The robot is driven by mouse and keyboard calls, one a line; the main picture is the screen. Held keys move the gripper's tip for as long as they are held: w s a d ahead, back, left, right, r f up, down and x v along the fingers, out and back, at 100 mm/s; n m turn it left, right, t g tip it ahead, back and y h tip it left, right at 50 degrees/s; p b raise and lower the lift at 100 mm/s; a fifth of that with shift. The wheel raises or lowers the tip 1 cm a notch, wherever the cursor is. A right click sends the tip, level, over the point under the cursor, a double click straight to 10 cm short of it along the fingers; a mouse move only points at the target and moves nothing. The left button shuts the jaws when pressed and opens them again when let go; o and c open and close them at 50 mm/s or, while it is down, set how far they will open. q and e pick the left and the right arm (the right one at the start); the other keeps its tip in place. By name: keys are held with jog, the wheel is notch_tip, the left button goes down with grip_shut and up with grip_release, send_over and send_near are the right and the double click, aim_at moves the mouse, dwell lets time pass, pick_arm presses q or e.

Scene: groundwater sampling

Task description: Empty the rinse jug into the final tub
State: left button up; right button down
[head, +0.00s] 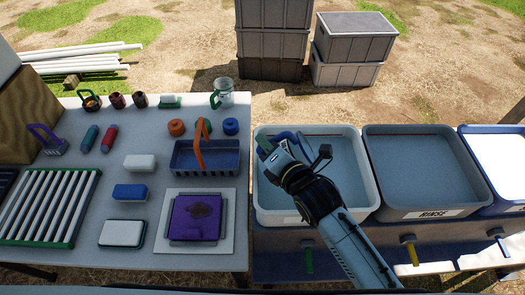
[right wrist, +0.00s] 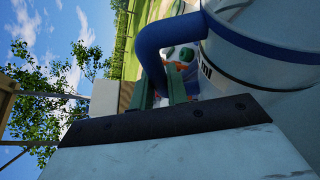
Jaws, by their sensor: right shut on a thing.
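My right gripper (head: 268,150) is over the left-hand tub (head: 345,212). It is shut on the blue handle (right wrist: 150,48) of a pale jug with a blue band (right wrist: 262,45). In the head view the jug's blue part (head: 287,136) shows just beyond the gripper, and the arm hides part of it. Its tilt and contents are hard to tell. The middle tub (head: 375,195) carries a RINSE label and holds bluish water. A blue-rimmed tub (head: 474,180) stands at the far right, cut off by the frame; its label is not readable. My left gripper is not in view.
The grey table (head: 150,100) on the left holds a blue basket (head: 182,160) with an orange handle, brushes, bottles and a green-handled clear jug (head: 225,97). Taps (head: 408,248) hang below the tubs. Stacked grey crates (head: 352,45) stand on the ground behind.

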aim_at(283, 134)
jog(key=shift+w+d+r+m+t+y+b, duration=0.15)
jog(key=shift+d+r+m+y+b, duration=0.1)
jog(key=shift+d+r+m+b, duration=0.35)
jog(key=shift+w+d+r+m+t+y+b, duration=0.15)
jog(key=shift+d+r+m+y+b, duration=0.1)
jog(key=shift+d+r+m+b, duration=0.3)
jog(key=shift+d+r+m+y+p, duration=0.3)
jog(key=shift+d+r+m, duration=0.25)
jog(key=shift+d+r, duration=0.05)
jog(key=shift+w+d+r+m+t+y, duration=0.15)
jog(key=shift+w+d+r+m+t, duration=0.1)
jog(key=shift+d+r+m, duration=0.5)
jog(key=shift+w+d+r+m+t+y, duration=0.2)
jog(key=shift+d+r+m, duration=0.3)
jog(key=shift+d, duration=0.35)
jog(key=shift+w+d+r+m+t+b, duration=0.15)
jog(key=shift+d+r+m+t, duration=0.1)
jog(key=shift+d+m, duration=0.25)
jog(key=shift+d+r+m+t+b, duration=0.1)
jog(key=shift+d+r+m+t, duration=0.15)
jog(key=shift+d+m, duration=0.25)
jog(key=shift+w+d+r+m+t+b, duration=0.15)
jog(key=shift+d+r+m, duration=0.15)
jog(key=shift+d, duration=0.25)
jog(key=shift+s, duration=0.1)
